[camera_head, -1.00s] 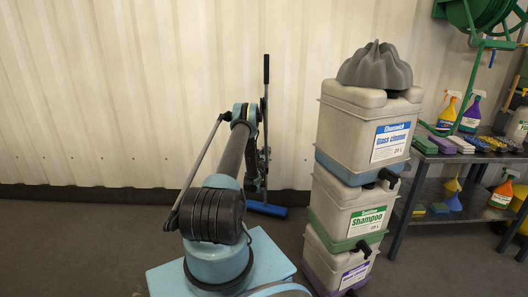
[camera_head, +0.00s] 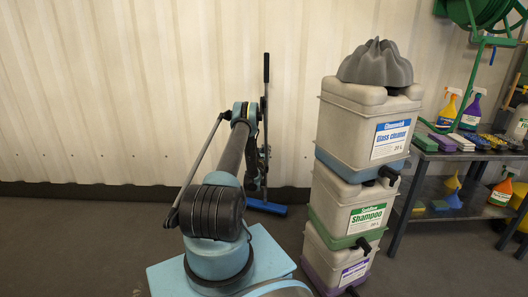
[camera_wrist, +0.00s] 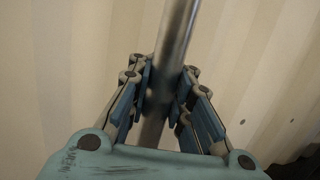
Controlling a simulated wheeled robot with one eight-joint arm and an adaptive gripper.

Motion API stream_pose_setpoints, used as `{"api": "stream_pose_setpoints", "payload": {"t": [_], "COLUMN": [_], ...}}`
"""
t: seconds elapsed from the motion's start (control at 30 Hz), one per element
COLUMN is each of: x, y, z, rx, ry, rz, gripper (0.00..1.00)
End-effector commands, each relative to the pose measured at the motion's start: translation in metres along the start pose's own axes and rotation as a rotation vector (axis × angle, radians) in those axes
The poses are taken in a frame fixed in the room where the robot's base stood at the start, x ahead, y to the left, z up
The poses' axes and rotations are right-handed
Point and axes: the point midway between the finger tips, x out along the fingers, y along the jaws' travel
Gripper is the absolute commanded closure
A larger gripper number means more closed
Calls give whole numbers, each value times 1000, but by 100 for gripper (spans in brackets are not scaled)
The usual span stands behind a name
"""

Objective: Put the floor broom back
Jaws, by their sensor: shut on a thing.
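The floor broom (camera_head: 266,100) stands nearly upright in the head view, with a dark grip at the top and a blue head (camera_head: 267,208) low down by the floor. Whether the head touches the floor I cannot tell. My gripper (camera_wrist: 161,95) is shut on its grey metal handle (camera_wrist: 176,35), which runs between the fingers in the wrist view. In the head view my gripper is mostly hidden behind my arm, close to the handle. No holder for the broom can be made out.
A shelf table (camera_head: 440,156) with spray bottles and sponges is further right. A pale corrugated wall (camera_head: 110,90) stands behind. The floor at left is clear.

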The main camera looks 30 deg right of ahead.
Motion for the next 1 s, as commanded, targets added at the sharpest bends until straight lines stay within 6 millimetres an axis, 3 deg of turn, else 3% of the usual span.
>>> {"api": "stream_pose_setpoints", "payload": {"t": [0.2, 0.23, 0.37, 0.77, 1.0], "x": [0, 0, 0, 0, 5], "y": [0, 0, 0, 0, 1], "z": [-3, -3, -3, 0, 26], "rx": [0, 0, 0, 0, 0], "ry": [-1, -1, -1, 0, 0], "rz": [-1, -1, 0, 0, 0], "gripper": [100, 84, 57, 57, 57]}}
